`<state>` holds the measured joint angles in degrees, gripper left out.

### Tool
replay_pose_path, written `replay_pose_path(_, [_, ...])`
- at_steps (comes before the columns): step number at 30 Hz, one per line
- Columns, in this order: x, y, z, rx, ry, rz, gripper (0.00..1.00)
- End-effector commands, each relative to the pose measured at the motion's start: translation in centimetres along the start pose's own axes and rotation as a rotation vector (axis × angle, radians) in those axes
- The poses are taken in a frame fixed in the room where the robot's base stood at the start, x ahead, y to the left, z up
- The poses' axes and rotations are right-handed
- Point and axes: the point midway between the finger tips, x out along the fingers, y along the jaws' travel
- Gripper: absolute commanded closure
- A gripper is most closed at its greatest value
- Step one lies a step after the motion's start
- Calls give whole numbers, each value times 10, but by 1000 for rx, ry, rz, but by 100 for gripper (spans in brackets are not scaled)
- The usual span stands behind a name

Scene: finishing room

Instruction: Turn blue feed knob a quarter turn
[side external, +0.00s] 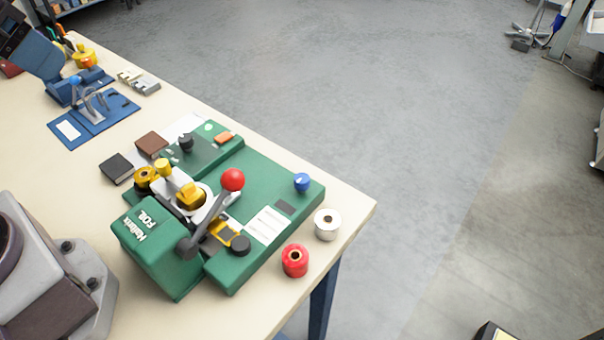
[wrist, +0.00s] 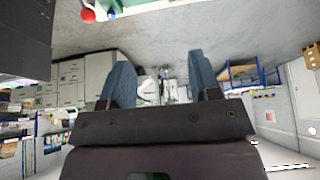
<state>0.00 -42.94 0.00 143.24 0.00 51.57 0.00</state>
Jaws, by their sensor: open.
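The blue feed knob (side external: 302,181) stands on the right end of the green foil machine (side external: 262,178) in the side view. It is a short round knob, and nothing touches it. The machine also has a lever with a red ball (side external: 232,180), black knobs and yellow parts. In the wrist view, my gripper (wrist: 160,78) has its two blue-grey fingers wide apart with nothing between them. A small red ball (wrist: 88,15) and a small blue thing (wrist: 112,14), possibly the knob, show at the top edge there. I cannot make out my gripper in the side view.
A white roll (side external: 327,224) and a red roll (side external: 295,261) stand near the knob on the cream table (side external: 352,208), close to its edge. A blue press (side external: 75,85), small leather pieces (side external: 117,168) and metal blocks (side external: 146,87) lie farther left. Open floor lies beyond the table.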

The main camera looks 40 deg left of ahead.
Motion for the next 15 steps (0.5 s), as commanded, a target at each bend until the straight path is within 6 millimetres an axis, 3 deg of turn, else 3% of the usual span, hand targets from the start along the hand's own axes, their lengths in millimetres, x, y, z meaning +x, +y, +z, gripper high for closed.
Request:
replay_pose_path(7, [30, 5, -4, 23, -149, -2, 43])
replay_pose_path(15, [85, 32, -60, 35, -355, 17, 43])
